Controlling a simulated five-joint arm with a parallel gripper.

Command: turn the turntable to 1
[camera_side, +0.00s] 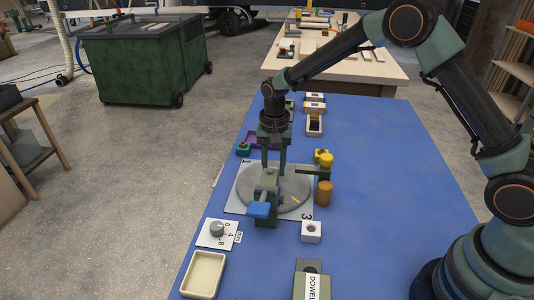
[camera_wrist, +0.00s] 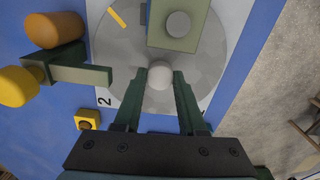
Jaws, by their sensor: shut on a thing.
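The turntable is a grey disc (camera_side: 245,190) on a white plate (camera_side: 232,207) with printed numbers; a 1 shows at the back left and a 3 at the front right. It also fills much of the wrist view (camera_wrist: 110,65), where a 2 is readable. The disc's yellow mark (camera_side: 296,200) lies on its front right part, towards the 3. A pale round knob (camera_wrist: 160,75) sits between my fingertips. My gripper (camera_side: 272,172) points down over the disc and is shut on this knob.
An orange cylinder (camera_side: 324,194) and a yellow-topped piece (camera_side: 324,157) stand close on the right, with a green bar (camera_side: 311,170). A dial (camera_side: 217,229), cream tray (camera_side: 204,274) and white block (camera_side: 311,232) are in front. The blue table is clear at right.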

